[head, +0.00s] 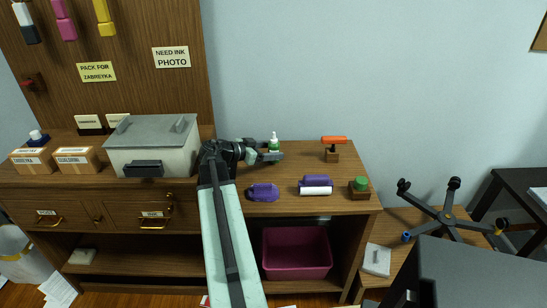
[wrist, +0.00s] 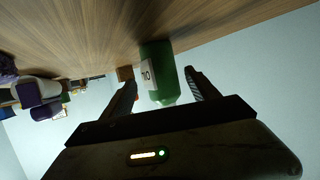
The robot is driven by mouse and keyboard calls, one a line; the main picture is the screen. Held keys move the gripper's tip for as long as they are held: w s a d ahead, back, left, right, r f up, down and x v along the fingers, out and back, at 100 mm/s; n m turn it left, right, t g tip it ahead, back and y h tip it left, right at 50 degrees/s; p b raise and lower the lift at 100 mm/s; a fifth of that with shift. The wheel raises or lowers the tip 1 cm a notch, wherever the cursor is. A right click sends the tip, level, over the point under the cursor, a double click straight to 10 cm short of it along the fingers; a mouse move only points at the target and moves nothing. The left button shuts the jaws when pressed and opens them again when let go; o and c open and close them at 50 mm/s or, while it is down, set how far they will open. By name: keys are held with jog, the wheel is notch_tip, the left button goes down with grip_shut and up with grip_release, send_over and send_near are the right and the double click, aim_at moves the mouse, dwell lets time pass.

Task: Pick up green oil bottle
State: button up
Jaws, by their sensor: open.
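The green oil bottle (head: 274,143) stands on the wooden counter (head: 300,155), with a white top in the head view. My gripper (head: 272,156) is in front of its lower part there and hides some of it. In the wrist view the green bottle (wrist: 157,65), with a white label, lies between the two open fingers of my gripper (wrist: 160,79).
A purple object (head: 262,192), a purple roller with white (head: 315,186), a green-topped block (head: 359,184) and an orange-handled stamp (head: 333,146) stand on the counter. A grey-lidded box (head: 150,145) is left of my arm. A magenta bin (head: 297,252) sits below.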

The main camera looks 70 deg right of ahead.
jog(key=b+x, duration=0.1)
jog(key=x, duration=0.4)
jog(key=shift+s+d+f+b, duration=0.1)
jog(key=shift+d+b, duration=0.1)
jog(key=shift+b, duration=0.2)
grip_shut()
